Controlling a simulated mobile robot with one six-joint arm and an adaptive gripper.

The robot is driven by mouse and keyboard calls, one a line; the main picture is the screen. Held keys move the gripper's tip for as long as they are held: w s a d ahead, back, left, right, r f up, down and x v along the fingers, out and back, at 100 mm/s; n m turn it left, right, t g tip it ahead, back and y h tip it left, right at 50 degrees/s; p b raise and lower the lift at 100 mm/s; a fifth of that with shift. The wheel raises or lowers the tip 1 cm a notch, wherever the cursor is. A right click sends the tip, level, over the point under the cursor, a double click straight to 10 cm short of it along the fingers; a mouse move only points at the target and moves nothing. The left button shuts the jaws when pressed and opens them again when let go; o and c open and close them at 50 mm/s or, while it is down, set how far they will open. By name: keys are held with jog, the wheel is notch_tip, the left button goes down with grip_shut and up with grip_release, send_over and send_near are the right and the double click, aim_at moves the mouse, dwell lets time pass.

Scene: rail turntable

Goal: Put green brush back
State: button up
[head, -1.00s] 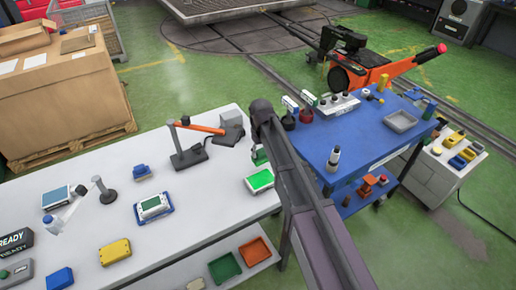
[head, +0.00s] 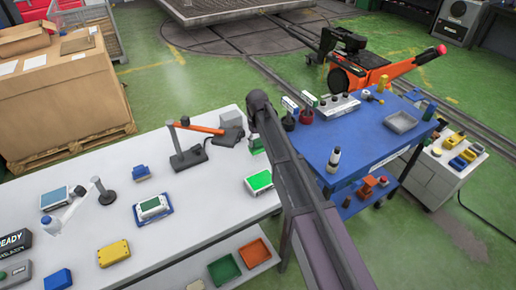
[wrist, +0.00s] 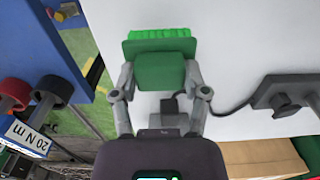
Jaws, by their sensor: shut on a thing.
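The green brush (wrist: 158,72), a green block with bright green bristles on its far edge, is gripped between the two fingers of my gripper (wrist: 160,84) in the wrist view. The white tabletop shows behind it. In the head view a small part of the brush (head: 255,146) shows beside the end of my arm, above the right end of the white table (head: 205,222); my arm hides most of the gripper there. A white-edged pad with a green top (head: 259,181) lies on the table nearer the camera.
A dark stand with an orange arm (head: 190,156) is left of my gripper. The white table's middle has free room around the green-and-white device (head: 152,206).

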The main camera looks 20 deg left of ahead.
aim_at(257, 147)
jog(key=shift+f+b, duration=1.55)
jog(key=shift+f, duration=0.2)
jog(key=shift+f, duration=0.1)
jog(key=o, duration=1)
notch_tip(257, 147, up, 12)
jog(key=p, duration=1.2)
